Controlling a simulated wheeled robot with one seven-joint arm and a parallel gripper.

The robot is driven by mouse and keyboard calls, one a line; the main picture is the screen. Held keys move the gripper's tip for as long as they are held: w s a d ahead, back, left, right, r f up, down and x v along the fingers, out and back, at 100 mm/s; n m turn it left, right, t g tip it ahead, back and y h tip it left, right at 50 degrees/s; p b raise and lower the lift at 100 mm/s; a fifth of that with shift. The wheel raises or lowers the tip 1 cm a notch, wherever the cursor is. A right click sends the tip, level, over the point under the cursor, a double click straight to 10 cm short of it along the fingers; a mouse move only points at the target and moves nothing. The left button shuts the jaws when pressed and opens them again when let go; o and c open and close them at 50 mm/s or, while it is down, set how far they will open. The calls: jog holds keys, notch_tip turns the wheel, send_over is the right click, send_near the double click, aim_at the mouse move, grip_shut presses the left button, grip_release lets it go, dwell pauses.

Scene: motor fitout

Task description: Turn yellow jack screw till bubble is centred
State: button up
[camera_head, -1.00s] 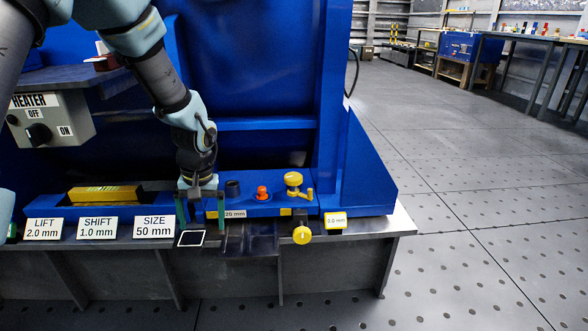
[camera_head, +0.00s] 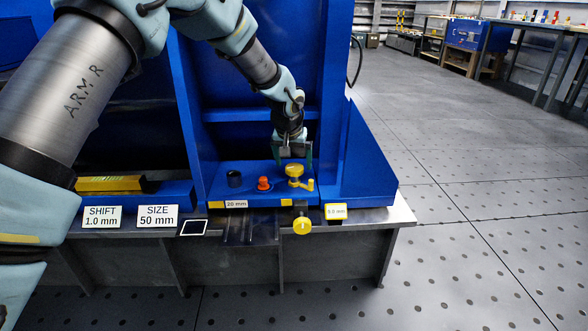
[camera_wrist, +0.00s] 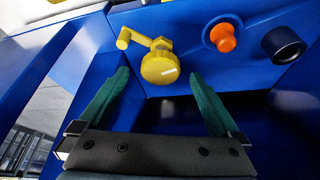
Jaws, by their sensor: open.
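A yellow crank-type screw (camera_head: 294,170) with a side handle stands on the blue foot of the machine. In the wrist view its round yellow head (camera_wrist: 160,68) shows between and just beyond the fingertips, with its handle pointing left. My gripper (camera_head: 294,158) is open and empty, close above or behind this screw; I cannot tell whether it touches. The green fingers (camera_wrist: 159,74) are spread wide in the wrist view. A second yellow knob (camera_head: 302,225) sits lower, at the bench's front edge. A yellow bar (camera_head: 108,184), perhaps the level, lies at left; no bubble can be made out.
An orange knob (camera_head: 264,183) and a dark round socket (camera_head: 234,179) stand left of the screw. Small labels and a black square (camera_head: 193,228) line the bench edge. Blue machine walls (camera_head: 332,100) rise behind and at the sides. The floor at right is open.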

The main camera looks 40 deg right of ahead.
jog(key=shift+x, duration=1.1)
jog(key=c, duration=1.4)
jog(key=shift+w+r+p, duration=0.1)
jog(key=shift+r+p, duration=0.05)
jog(key=shift+p, duration=0.2)
